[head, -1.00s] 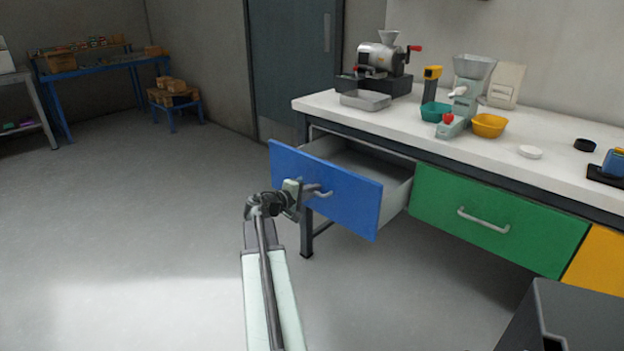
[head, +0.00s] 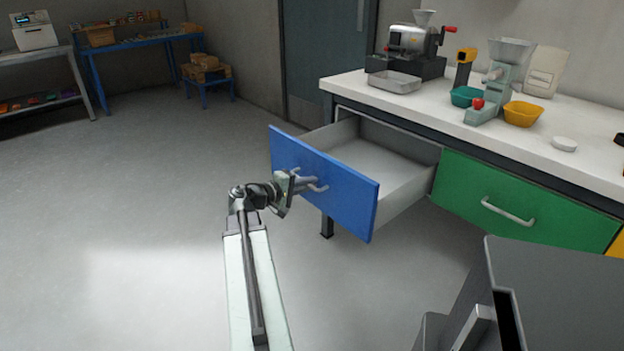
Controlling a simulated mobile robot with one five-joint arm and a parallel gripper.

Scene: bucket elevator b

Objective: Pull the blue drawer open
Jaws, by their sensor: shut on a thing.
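The blue drawer (head: 340,198) is pulled well out from under the left end of the white-topped bench. Its grey inside shows and looks empty. Its metal handle (head: 316,185) is on the blue front. My gripper (head: 303,184) reaches in from the left and is shut on that handle. The fingertips partly cover the handle.
The green drawer (head: 500,207) beside it is closed. On the bench top (head: 450,105) stand a grinder (head: 412,40), a metal tray (head: 394,82), a teal bowl (head: 465,96) and a yellow bowl (head: 522,114). The floor (head: 130,190) to the left is clear.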

